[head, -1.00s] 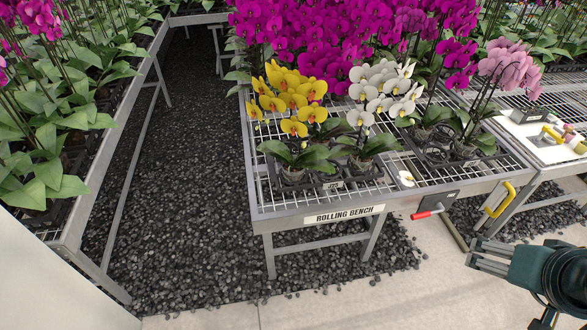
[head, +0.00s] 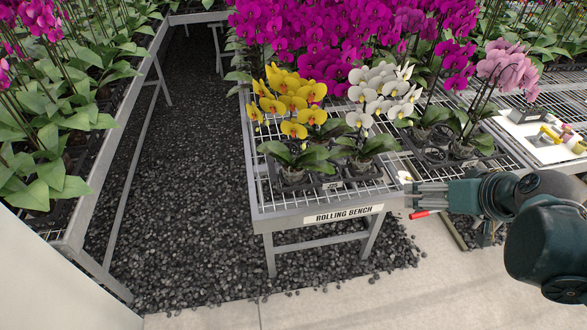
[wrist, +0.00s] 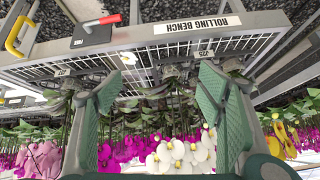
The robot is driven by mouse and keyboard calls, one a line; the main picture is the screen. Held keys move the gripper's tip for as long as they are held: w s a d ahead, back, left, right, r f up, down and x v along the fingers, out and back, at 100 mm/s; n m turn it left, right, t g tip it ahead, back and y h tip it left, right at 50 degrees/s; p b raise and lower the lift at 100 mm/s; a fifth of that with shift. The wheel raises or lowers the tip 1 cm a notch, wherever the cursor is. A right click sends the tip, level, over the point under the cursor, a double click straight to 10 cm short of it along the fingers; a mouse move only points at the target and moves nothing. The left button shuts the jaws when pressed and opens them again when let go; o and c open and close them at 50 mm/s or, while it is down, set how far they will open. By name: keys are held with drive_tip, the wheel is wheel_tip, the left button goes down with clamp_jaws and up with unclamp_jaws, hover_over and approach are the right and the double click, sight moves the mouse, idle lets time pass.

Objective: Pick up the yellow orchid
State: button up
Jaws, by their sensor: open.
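The yellow orchid (head: 293,100) stands in a dark pot at the front left of the rolling bench (head: 300,220), with broad green leaves low down. In the wrist view, which is upside down, the yellow orchid (wrist: 284,138) is at the right edge. My gripper (head: 420,192) is at the bench's front right, apart from the orchid and to its right. In the wrist view my gripper (wrist: 165,100) has its green fingers wide apart, with nothing held. The white orchid (wrist: 180,152) shows between the fingers, farther off.
The white orchid (head: 382,95) stands close to the right of the yellow one. Magenta orchids (head: 330,40) crowd behind. A pink orchid (head: 505,68) and a white tray (head: 545,135) are to the right. The gravel aisle (head: 190,200) at left is clear.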

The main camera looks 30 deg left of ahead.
drive_tip(key=w+a+f+n+g+y+p, duration=0.1)
drive_tip(key=w+a+f+n+y, duration=0.2)
drive_tip(key=a, duration=0.9)
drive_tip(key=n+g+y+p, duration=0.1)
drive_tip(key=n+g+y, duration=0.15)
drive_tip(key=n, duration=0.25)
approach(302, 166)
drive_tip(key=w+d+r, duration=0.1)
drive_tip(key=w+d, duration=0.3)
drive_tip(key=d, duration=0.1)
drive_tip(key=a+f+n, duration=0.1)
drive_tip(key=a, duration=0.2)
drive_tip(key=s+a+f+n+g+y, duration=0.1)
drive_tip(key=a+f, duration=0.1)
drive_tip(key=a, duration=0.1)
drive_tip(key=s+a+f+n+y+p, duration=0.1)
drive_tip(key=a, duration=0.2)
drive_tip(key=shift+f+n+g, duration=0.25)
drive_tip(key=shift+f+n, duration=0.05)
drive_tip(key=shift+s+a+f+y, duration=0.25)
drive_tip(key=shift+a+f, duration=0.05)
drive_tip(key=shift+a, duration=0.05)
drive_tip(key=shift+x, duration=1.25)
drive_tip(key=shift+a, duration=0.15)
drive_tip(key=shift+b+x, duration=0.9)
drive_tip(key=shift+x, duration=1.6)
drive_tip(key=shift+s, duration=0.1)
